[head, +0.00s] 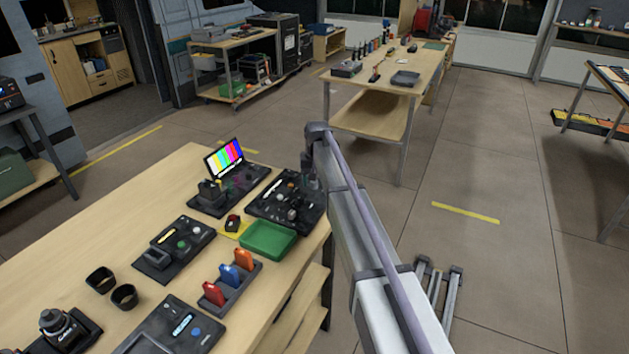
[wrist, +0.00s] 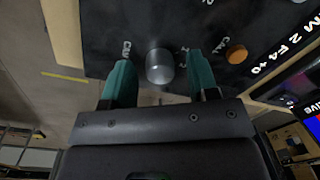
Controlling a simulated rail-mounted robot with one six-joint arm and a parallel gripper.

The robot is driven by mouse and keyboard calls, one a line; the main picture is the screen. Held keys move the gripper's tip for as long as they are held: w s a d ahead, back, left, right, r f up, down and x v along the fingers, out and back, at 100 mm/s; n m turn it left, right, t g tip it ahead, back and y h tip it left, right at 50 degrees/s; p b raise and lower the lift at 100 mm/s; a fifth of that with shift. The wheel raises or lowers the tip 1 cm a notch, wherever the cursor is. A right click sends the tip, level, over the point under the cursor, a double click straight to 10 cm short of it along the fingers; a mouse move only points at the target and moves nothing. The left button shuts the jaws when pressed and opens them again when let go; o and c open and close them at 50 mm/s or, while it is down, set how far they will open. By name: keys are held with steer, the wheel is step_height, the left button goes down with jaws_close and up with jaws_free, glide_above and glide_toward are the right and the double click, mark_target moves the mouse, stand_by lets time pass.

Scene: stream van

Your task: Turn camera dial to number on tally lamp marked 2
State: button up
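A round grey knob (wrist: 160,67), which looks like a dial, sits on a black control panel (wrist: 105,22) in the wrist view. My gripper (wrist: 161,72) is open, its teal fingertips to the left and right of the knob with a gap on each side. White lettering by the knob is partly hidden and hard to read. In the head view the same black panel (head: 262,206) is at the table's far right corner, and my arm reaches down over its right edge.
An orange button (wrist: 236,53) is right of the knob. On the table (head: 60,262), a colour-bar screen (head: 225,157), a green tray (head: 268,240), a rack of coloured pieces (head: 232,285) and another black panel (head: 175,248) stand close by. Open floor lies right.

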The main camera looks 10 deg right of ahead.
step_height(320, 180, up, 11)
steer(key=p, duration=1)
steer(key=shift+d+p, duration=0.3)
steer(key=shift+p, duration=0.1)
steer(key=s+n, duration=0.1)
steer(key=s, duration=3.7)
steer(key=shift+a+h, duration=0.25)
steer(key=shift+h, duration=0.05)
steer(key=shift+f, duration=0.1)
step_height(320, 180, down, 38)
steer(key=b, duration=3.7)
steer(key=shift+b, duration=0.4)
